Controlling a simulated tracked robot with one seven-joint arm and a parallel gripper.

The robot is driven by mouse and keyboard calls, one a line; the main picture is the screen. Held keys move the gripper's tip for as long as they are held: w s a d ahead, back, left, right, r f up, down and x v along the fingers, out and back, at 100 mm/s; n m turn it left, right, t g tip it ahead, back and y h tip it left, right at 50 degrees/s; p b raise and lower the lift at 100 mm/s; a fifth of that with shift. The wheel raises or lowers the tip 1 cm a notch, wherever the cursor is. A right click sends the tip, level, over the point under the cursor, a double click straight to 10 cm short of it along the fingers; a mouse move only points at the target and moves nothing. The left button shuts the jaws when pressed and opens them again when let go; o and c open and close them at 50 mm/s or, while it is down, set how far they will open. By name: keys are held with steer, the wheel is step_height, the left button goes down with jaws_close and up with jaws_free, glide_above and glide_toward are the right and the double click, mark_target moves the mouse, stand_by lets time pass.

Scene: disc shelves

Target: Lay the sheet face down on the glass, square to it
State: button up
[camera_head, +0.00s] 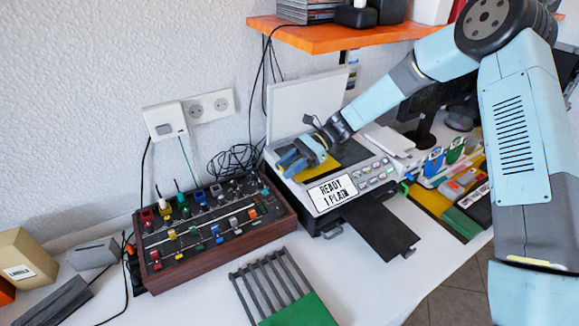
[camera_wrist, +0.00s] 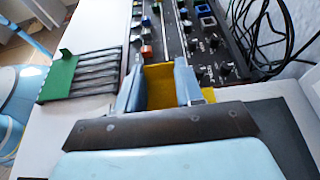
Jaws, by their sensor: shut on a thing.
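The copier (camera_head: 345,185) stands on the table with its pale lid (camera_head: 303,106) raised and a display reading "READY 1 PLAIN". Its dark glass (camera_head: 350,152) is partly hidden by my arm and shows dark at the right of the wrist view (camera_wrist: 285,135). My gripper (camera_head: 291,161) is over the left part of the copier top. It is shut on a yellow sheet (camera_head: 322,168), which shows between the fingers in the wrist view (camera_wrist: 158,86). The sheet lies low, close to the glass; I cannot tell whether it touches, which face is down, or whether it is square.
A wooden-sided control panel (camera_head: 208,232) with coloured knobs stands left of the copier. A grey rack with a green end (camera_head: 302,312) lies in front. An orange shelf (camera_head: 340,36) hangs above. Black cables (camera_head: 232,160) lie behind. A dark output tray (camera_head: 378,228) sticks out in front.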

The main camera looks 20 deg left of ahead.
steer(key=shift+f, duration=0.45)
stand_by(0.3)
steer(key=o, duration=1.1)
